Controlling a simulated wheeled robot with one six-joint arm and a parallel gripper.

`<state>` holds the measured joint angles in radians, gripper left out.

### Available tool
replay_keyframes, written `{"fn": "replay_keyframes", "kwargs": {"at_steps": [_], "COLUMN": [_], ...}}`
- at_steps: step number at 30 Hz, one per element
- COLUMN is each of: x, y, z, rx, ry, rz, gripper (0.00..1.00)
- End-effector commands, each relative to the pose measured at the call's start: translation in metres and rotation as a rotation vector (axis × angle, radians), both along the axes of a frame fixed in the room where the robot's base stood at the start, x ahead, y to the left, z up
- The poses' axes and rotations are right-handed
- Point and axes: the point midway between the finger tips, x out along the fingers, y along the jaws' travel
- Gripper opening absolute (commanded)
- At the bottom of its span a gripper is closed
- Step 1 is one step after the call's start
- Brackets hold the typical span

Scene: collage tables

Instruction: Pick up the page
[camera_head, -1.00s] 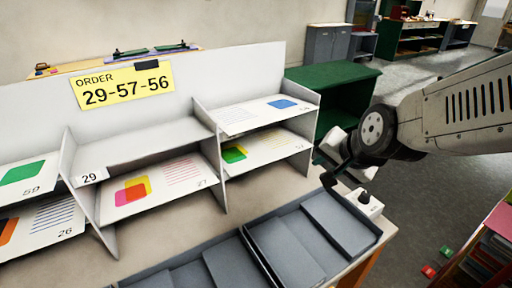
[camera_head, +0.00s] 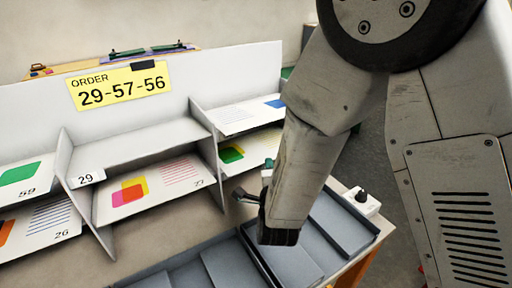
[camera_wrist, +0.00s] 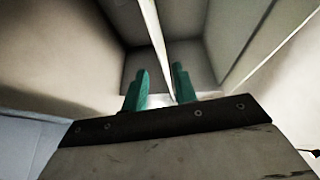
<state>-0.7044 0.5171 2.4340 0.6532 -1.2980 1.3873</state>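Printed pages lie in the sorting shelf. One with pink, orange and yellow shapes (camera_head: 132,190) is in the lower middle compartment. One with a green and yellow shape (camera_head: 232,154) is lower right, partly behind my arm. One with a blue patch (camera_head: 238,116) is upper right. A green-patch page marked 59 (camera_head: 22,174) is upper left and one marked 26 (camera_head: 50,215) lower left. My gripper (camera_head: 243,195) is at the front of the lower right compartment, mostly hidden by my arm. In the wrist view its green fingers (camera_wrist: 160,84) are apart, with a thin pale upright edge between or beyond them.
A yellow order sign (camera_head: 122,86) reads 29-57-56. A label 29 (camera_head: 87,178) is on the edge of the upper middle shelf, which looks empty. Grey trays (camera_head: 215,262) lie on the table in front. Upright dividers (camera_head: 207,122) separate the compartments.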

Motion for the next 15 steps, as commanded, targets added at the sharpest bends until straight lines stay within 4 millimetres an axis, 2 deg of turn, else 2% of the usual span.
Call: {"fn": "replay_keyframes", "kwargs": {"at_steps": [9, 15], "x": [0.044, 0.051], "y": [0.000, 0.001], "z": [-0.003, -0.004], "rx": [-0.001, -0.002], "ry": [0.001, 0.001], "rz": [-0.001, 0.000], "gripper": [0.28, 0.28]}}
